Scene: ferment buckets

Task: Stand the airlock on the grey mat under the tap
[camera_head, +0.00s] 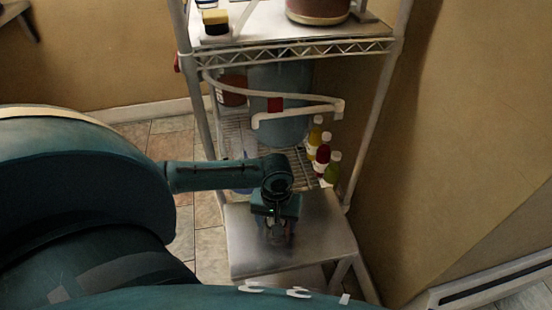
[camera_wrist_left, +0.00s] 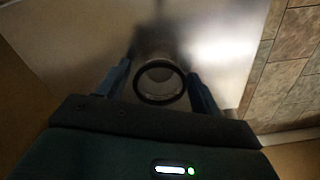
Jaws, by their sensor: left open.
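My left gripper (camera_head: 277,234) points down over the steel table (camera_head: 325,240), with its jaws apart. In the left wrist view, a clear round thing with a dark rim (camera_wrist_left: 160,82) sits between the two open fingers (camera_wrist_left: 160,88); it may be the airlock, seen from above. I cannot tell whether the fingers touch it. In the head view my gripper hides most of it. I cannot make out a grey mat. My right gripper is not in view.
A wire rack (camera_head: 290,52) stands behind the steel table. It holds a blue carboy (camera_head: 285,85), an amber jar (camera_head: 231,90) and several small coloured bottles (camera_head: 322,155). A yellow-black sponge (camera_head: 215,22) lies on the top shelf. The table's right side is clear.

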